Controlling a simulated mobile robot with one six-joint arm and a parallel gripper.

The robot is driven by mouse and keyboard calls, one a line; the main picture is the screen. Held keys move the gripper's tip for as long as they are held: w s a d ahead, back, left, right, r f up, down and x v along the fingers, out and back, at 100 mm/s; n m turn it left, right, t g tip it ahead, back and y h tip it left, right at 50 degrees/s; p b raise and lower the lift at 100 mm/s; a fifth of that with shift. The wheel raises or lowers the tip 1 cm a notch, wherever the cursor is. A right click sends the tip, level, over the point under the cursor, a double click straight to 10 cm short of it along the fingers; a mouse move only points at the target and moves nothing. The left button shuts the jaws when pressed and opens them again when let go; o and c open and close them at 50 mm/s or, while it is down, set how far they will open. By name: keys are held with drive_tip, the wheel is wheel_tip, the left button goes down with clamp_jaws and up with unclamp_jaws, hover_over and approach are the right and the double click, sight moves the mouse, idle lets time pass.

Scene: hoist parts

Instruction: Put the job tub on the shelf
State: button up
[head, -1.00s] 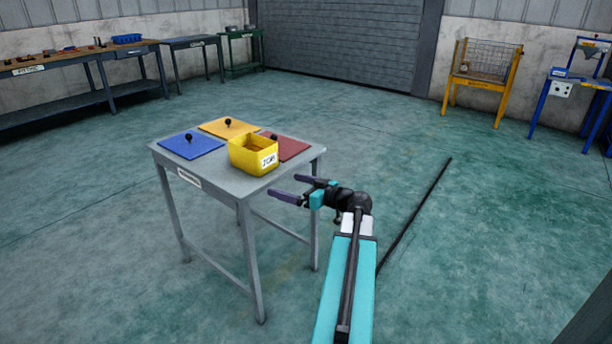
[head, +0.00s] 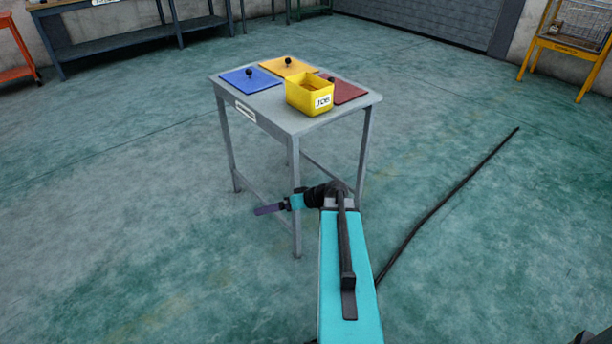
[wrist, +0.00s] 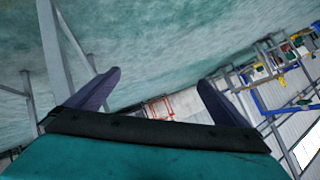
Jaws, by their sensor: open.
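The yellow job tub (head: 309,97), with a white label on its front, stands upright on a small grey table (head: 300,122). My gripper (head: 268,208) is below the tabletop, in front of the table's near leg, and apart from the tub. In the wrist view my gripper (wrist: 158,90) shows two purple fingers spread wide with nothing between them. The tub does not show in the wrist view. I cannot make out which thing is the shelf.
Blue (head: 250,81), yellow (head: 289,67) and red (head: 345,91) plates with black knobs lie by the tub. A dark workbench (head: 130,30) stands at the back left, a yellow wire-mesh stand (head: 575,45) at the back right. A black strip (head: 455,195) crosses otherwise open floor.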

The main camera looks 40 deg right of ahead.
drive_tip(key=s+a+f+g, duration=0.4)
drive_tip(key=s+a+f, duration=0.1)
drive_tip(key=a+f, duration=0.55)
drive_tip(key=s+a+f+g, duration=0.4)
drive_tip(key=a+f, duration=0.5)
drive_tip(key=a, duration=0.3)
drive_tip(key=s+a+f+g+h, duration=0.1)
drive_tip(key=s+a+f+g, duration=0.1)
drive_tip(key=s, duration=0.4)
drive_tip(key=s+a+f+n+g+h, duration=0.1)
drive_tip(key=s+a+f+g+h, duration=0.1)
drive_tip(key=s+f, duration=0.3)
drive_tip(key=s+a+f+g+h, duration=0.2)
drive_tip(key=s+a+f, duration=0.1)
drive_tip(key=s, duration=0.6)
drive_tip(key=shift+a+f+n+g, duration=0.15)
drive_tip(key=shift+f+n+g, duration=0.15)
drive_tip(key=shift+n, duration=0.1)
drive_tip(key=shift+s, duration=0.1)
drive_tip(key=shift+c, duration=0.3)
